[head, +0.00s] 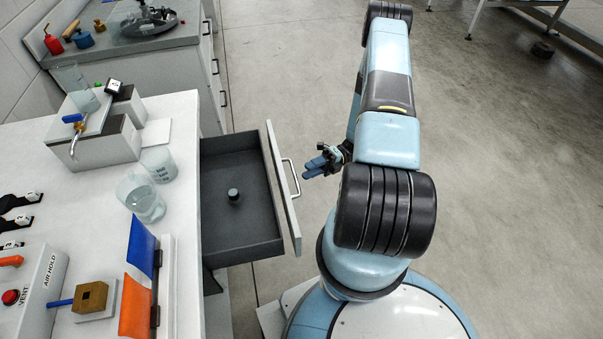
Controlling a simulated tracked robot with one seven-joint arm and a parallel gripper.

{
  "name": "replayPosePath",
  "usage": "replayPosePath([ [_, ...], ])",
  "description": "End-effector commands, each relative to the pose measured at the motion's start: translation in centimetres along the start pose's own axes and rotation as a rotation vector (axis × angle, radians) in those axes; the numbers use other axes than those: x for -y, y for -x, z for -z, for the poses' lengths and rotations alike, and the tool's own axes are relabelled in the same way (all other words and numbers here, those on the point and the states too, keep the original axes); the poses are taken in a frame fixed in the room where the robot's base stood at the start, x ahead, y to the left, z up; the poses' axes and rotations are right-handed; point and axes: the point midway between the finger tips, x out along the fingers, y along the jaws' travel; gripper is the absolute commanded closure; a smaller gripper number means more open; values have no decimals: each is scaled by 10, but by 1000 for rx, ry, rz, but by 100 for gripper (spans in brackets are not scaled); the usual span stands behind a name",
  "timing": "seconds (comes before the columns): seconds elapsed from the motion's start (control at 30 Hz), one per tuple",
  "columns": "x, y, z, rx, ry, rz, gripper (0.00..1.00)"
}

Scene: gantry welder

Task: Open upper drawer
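The upper drawer (228,222) is pulled far out of the white bench and shows its dark grey inside. Its white front panel (281,188) faces right and carries a silver bar handle (292,178). A small dark cylindrical object (233,195) stands in the drawer. My gripper (307,171) is just to the right of the handle, with its blue fingers pointing left toward it. A small gap seems to lie between fingertips and handle. The finger spacing is too small to judge in this view.
The white benchtop (190,130) holds glass beakers (142,198), a tap unit (95,135), blue and orange flags (138,270) and a control box (38,285). A second bench (160,62) with drawers stands behind. The concrete floor (285,70) right of the benches is clear.

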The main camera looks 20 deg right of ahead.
Motion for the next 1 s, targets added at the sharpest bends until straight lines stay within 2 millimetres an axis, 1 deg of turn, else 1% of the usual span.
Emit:
replayPosePath([
  [0.03,0,11,0,1,1,2,62],
  [0.1,1,25,-1,1,1,2,62],
  [0.3,2,61,-2,0,0,1,62],
  [0.4,2,75,-2,0,0,2,62],
  [0.5,1,84,-2,-1,-1,0,62],
  [0.7,1,91,-2,-1,-2,-1,62],
  [1.0,1,90,-3,-3,-2,-1,62],
])
